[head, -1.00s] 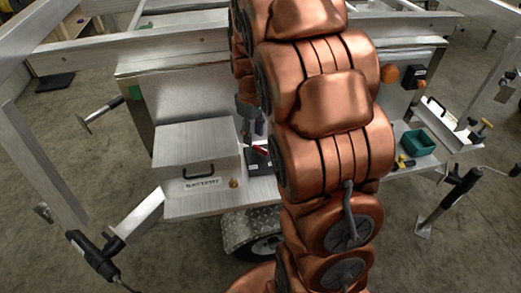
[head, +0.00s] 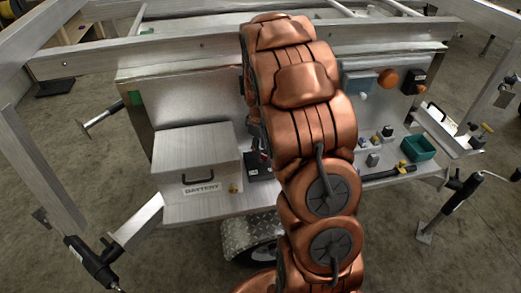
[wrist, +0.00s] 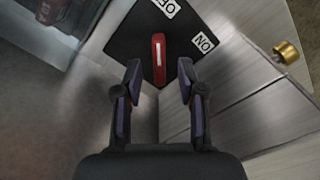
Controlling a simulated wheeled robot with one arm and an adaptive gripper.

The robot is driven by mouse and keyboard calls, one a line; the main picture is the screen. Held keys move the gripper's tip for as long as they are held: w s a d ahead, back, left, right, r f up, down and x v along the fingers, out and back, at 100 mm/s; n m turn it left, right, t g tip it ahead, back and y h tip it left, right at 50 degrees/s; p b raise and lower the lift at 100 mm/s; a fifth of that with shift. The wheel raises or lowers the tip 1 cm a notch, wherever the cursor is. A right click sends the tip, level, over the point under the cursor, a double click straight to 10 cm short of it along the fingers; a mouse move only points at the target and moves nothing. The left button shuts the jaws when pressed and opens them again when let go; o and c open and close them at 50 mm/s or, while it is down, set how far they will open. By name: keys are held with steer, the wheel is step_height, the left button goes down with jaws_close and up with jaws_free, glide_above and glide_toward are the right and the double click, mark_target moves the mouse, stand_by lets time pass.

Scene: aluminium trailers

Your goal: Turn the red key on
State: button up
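The red key (wrist: 158,60) stands on a black switch plate (wrist: 125,42) in the wrist view. Its long side runs up the picture, its far end towards the OFF label (wrist: 166,6). The ON label (wrist: 204,42) is to the right of the key. My gripper (wrist: 160,77) is open, with one finger on each side of the key's near end and visible gaps to it. I cannot tell the height of the fingertips over the plate. In the head view, the black plate (head: 259,173) shows beside the battery box, while my arm largely hides the key and gripper.
The battery box (head: 195,155) is left of the plate; its brass knob (wrist: 287,52) shows at right in the wrist view. A green tray (head: 418,148), small switches (head: 375,145) and an orange knob (head: 387,79) are to the right.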

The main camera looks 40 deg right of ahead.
steer(key=shift+f, duration=0.95)
jaws_close()
